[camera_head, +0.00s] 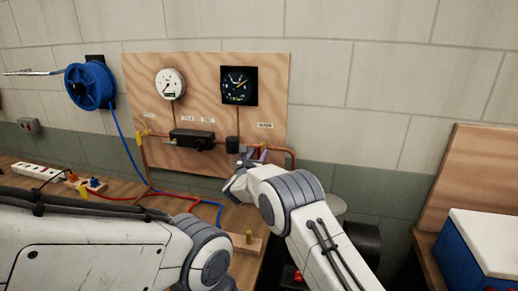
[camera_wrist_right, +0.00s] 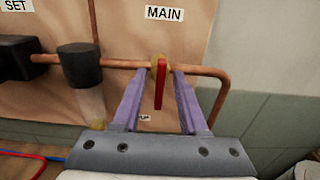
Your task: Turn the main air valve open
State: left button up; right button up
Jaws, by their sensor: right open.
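The main air valve has a red lever handle (camera_wrist_right: 160,86) on a brass body set in a horizontal copper pipe (camera_wrist_right: 210,71), below a MAIN label (camera_wrist_right: 164,13). The handle hangs straight down, across the pipe. My right gripper (camera_wrist_right: 158,74) is open, with one purple finger on each side of the handle. Gaps show between the handle and both fingers. In the head view my right gripper (camera_head: 256,155) is at the panel's lower right and largely hides the valve. My left arm is at lower left; its gripper is not in view.
The wooden panel (camera_head: 215,75) carries a white gauge (camera_head: 170,84), a black gauge (camera_head: 239,86) and a black regulator (camera_head: 192,139). A dark filter bowl top (camera_wrist_right: 79,62) is left of the valve. A blue hose reel (camera_head: 90,86) hangs left. A blue cooler (camera_head: 478,250) stands right.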

jog(key=shift+w+d, duration=0.15)
jog(key=shift+w, duration=0.25)
grip_shut()
